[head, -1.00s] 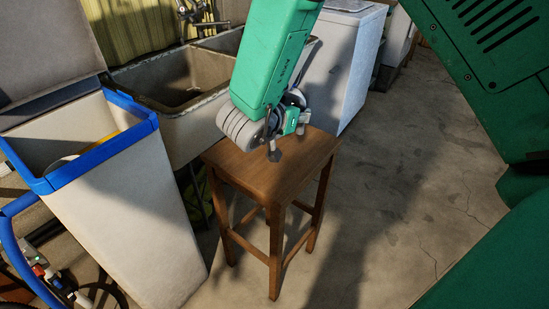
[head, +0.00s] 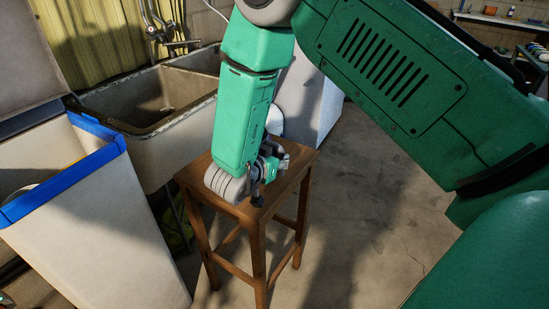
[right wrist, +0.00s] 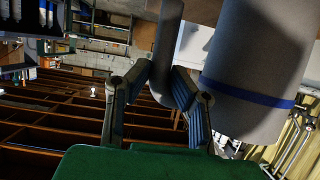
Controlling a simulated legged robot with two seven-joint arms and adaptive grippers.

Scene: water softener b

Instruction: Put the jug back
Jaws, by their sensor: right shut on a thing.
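My right gripper (head: 272,165) is low over the wooden stool (head: 215,187) in the head view, with its wrist largely hiding what it holds. In the right wrist view its two fingers (right wrist: 160,85) are on either side of a grey curved handle and shut on it. The handle seems to belong to the jug (right wrist: 258,65), a big pale grey cylinder with a blue band beside the fingers. My left gripper is not in view.
A double sink (head: 160,100) with a tap stands behind the stool, left of it. A tall pale bin (head: 90,220) with a blue rim stands at the left. A white cabinet (head: 325,100) is behind. Bare concrete floor is free at the right.

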